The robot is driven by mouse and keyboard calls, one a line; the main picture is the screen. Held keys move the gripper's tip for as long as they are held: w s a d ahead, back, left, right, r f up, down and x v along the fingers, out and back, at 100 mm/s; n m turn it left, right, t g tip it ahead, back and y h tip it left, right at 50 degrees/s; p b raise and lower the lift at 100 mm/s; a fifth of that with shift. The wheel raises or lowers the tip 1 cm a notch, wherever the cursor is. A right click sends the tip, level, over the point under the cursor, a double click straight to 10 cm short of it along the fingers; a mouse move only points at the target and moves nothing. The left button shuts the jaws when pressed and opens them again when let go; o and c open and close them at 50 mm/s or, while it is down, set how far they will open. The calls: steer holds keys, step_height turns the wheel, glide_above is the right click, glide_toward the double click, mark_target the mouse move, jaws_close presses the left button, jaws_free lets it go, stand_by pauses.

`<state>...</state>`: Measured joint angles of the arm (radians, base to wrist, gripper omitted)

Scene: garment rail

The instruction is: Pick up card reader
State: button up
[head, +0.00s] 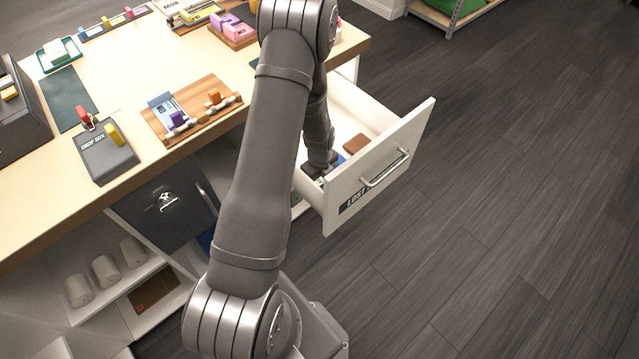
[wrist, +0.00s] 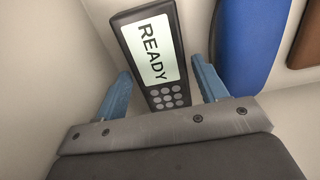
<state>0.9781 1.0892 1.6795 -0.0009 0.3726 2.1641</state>
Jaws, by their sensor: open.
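The card reader (wrist: 151,50) is a black handset with a pale screen reading READY and round grey keys. In the wrist view it lies in a white drawer, near the drawer's corner. My gripper (wrist: 161,82) is open, its two blue fingers on either side of the card reader's lower part, with gaps visible on both sides. How far the fingertips are above the drawer floor I cannot tell. In the head view my gripper (head: 321,170) reaches down into the open drawer (head: 385,165), and my arm hides much of it; the card reader cannot be made out there.
A blue object (wrist: 252,40) lies close to the right finger, with a brown object (wrist: 306,40) beyond it. The drawer walls rise close on the left. The counter (head: 110,70) beside the drawer holds a drop box (head: 107,158) and a wooden board (head: 195,125).

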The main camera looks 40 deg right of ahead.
steer(key=shift+f, duration=0.25)
steer(key=c, duration=0.9)
steer(key=shift+r, duration=0.2)
